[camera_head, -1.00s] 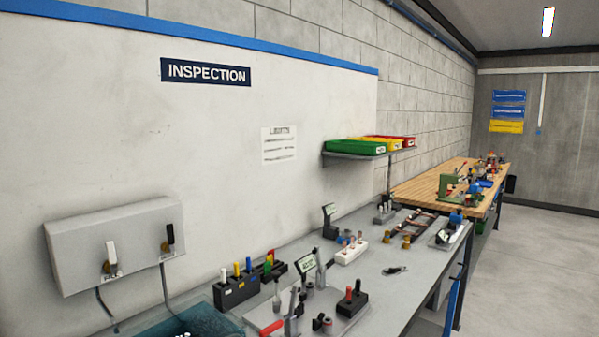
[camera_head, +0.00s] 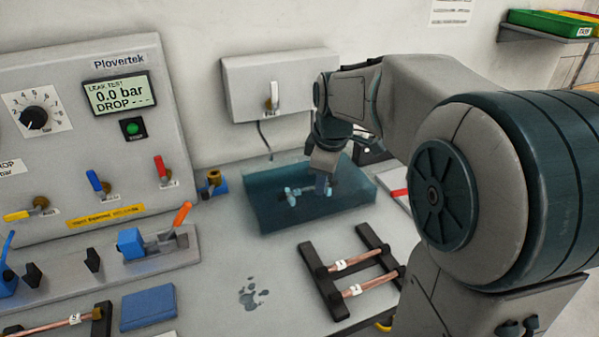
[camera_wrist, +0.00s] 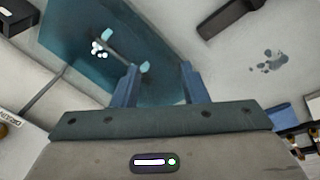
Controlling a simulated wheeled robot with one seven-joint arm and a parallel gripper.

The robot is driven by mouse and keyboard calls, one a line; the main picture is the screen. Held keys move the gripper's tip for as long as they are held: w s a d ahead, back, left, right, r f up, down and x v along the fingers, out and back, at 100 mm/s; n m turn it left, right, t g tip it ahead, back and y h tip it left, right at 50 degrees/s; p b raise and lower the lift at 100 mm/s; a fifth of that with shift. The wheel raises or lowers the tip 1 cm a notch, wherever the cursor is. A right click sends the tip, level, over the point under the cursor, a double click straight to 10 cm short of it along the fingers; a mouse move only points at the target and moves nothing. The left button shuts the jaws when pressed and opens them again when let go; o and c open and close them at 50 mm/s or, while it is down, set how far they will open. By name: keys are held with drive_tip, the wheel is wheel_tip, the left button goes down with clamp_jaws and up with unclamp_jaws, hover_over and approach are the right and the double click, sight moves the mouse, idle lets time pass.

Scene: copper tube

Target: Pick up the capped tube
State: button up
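The capped tube (camera_wrist: 126,50) lies in the teal tank (camera_wrist: 62,38), a thin dark length with a pale cyan cap at each end. A cluster of white blobs, perhaps bubbles, shows beside one end. My gripper (camera_wrist: 160,75) is open, with nothing between its blue fingers. Its left finger appears close to the tube's nearer cap; I cannot tell whether they touch. In the head view my gripper (camera_head: 322,185) points down over the tank (camera_head: 345,217). Pale blue bits of the tube (camera_head: 292,194) show left of the fingers; the rest is unclear or hidden.
A dark rack with two labelled copper tubes (camera_head: 352,262) stands right of the tank's front. A leak tester (camera_head: 125,97) and a clamp fixture (camera_head: 150,243) are at left. A wall box (camera_head: 268,75) is behind. A wet patch (camera_head: 252,293) marks the clear bench in front.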

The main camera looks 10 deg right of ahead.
drive_tip(key=w+d+n+p, duration=0.1)
drive_tip(key=w+n, duration=0.7)
drive_tip(key=w, duration=0.4)
hover_over(311, 187)
drive_tip(key=s, duration=0.1)
drive_tip(key=x, duration=0.2)
drive_tip(key=s+x, duration=0.1)
drive_tip(key=x, duration=0.2)
drive_tip(key=p+x, duration=0.1)
drive_tip(key=x, duration=0.2)
drive_tip(key=shift+s+d+f, duration=0.2)
drive_tip(key=shift+s+f, duration=0.2)
drive_tip(key=shift+p+x, duration=0.6)
drive_tip(key=shift+x, duration=2.1)
drive_tip(key=shift+s+a, duration=0.1)
drive_tip(key=shift+s, duration=0.1)
clamp_jaws()
